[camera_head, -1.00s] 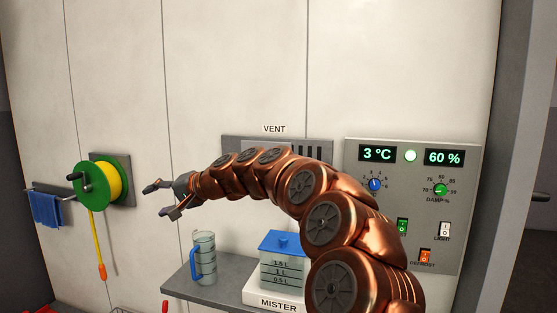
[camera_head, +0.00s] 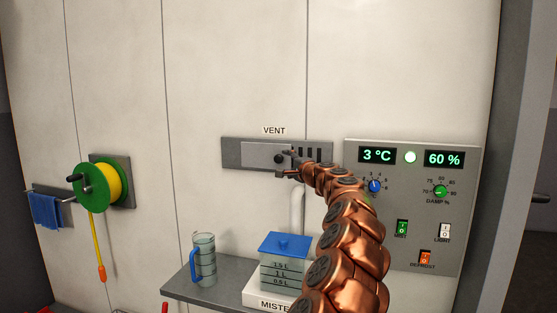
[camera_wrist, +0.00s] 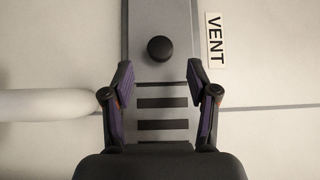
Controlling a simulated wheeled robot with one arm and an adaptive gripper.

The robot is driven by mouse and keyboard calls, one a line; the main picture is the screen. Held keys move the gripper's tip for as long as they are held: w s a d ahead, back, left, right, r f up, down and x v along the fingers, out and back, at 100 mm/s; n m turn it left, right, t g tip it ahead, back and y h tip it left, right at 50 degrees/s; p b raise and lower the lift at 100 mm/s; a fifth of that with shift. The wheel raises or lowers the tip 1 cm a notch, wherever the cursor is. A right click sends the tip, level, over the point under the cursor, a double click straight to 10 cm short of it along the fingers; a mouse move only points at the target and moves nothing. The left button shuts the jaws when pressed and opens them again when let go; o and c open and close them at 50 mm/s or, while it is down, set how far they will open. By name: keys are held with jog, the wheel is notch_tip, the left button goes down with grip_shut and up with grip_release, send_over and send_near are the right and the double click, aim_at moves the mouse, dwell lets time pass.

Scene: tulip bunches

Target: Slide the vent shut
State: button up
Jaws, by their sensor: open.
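The vent (camera_head: 231,153) is a grey wall plate under a VENT label (camera_head: 274,130). Its lighter sliding cover (camera_head: 258,155) lies over the left part, and dark slots (camera_head: 315,153) show uncovered to the right. In the wrist view the cover's round black knob (camera_wrist: 160,49) stands just beyond my fingertips, roughly midway between their lines. Several dark slots (camera_wrist: 162,103) lie between my fingers. My gripper (camera_wrist: 158,78) is open and empty, facing the vent; in the head view my gripper (camera_head: 282,163) is at the vent's middle and partly hides it.
A control panel (camera_head: 462,200) with displays, dials and switches is right of the vent. Below are a white pipe (camera_head: 297,208), a blue-lidded mister tank (camera_head: 284,262) and a measuring jug (camera_head: 204,262) on a shelf. A hose reel (camera_head: 88,188) hangs at left.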

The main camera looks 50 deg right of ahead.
aim_at(280, 160)
jog(key=shift+p+x, duration=1.25)
jog(key=shift+x, duration=2)
jog(key=shift+a, duration=0.1)
grip_shut()
